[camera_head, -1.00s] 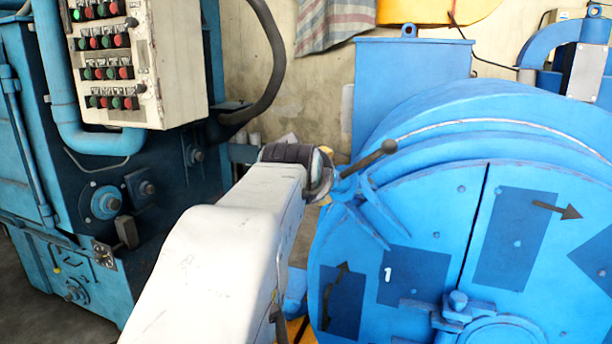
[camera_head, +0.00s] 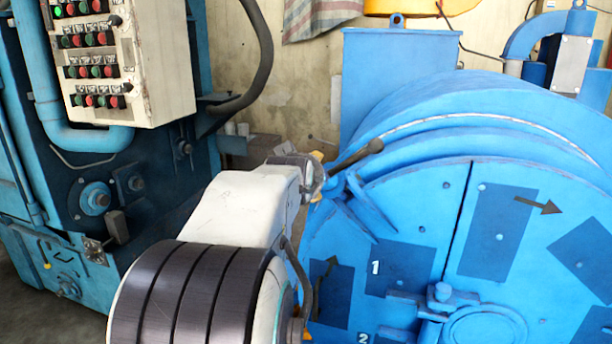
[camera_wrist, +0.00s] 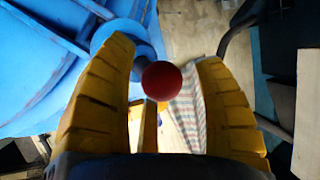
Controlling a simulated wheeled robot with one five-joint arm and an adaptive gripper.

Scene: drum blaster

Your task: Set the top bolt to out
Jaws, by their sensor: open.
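The blue drum blaster door (camera_head: 420,215) fills the right of the head view. A short rod handle with a dark rounded knob (camera_head: 374,147) sticks out at its upper left rim, pointing up right. My gripper (camera_wrist: 165,52) has two yellow fingers spread apart in the wrist view. A red ball knob (camera_wrist: 162,80) on a dark rod shows between them, closer to the left finger, with a blue round disc (camera_wrist: 118,36) behind. I cannot tell if the fingers touch it. In the head view my wrist mostly hides the gripper, beside the handle's base.
A blue machine (camera_head: 80,190) with a white button panel (camera_head: 130,60) stands at left. A central latch (camera_head: 440,298) sits low on the drum door. A striped cloth (camera_head: 320,15) hangs on the back wall. Some floor shows between the machines.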

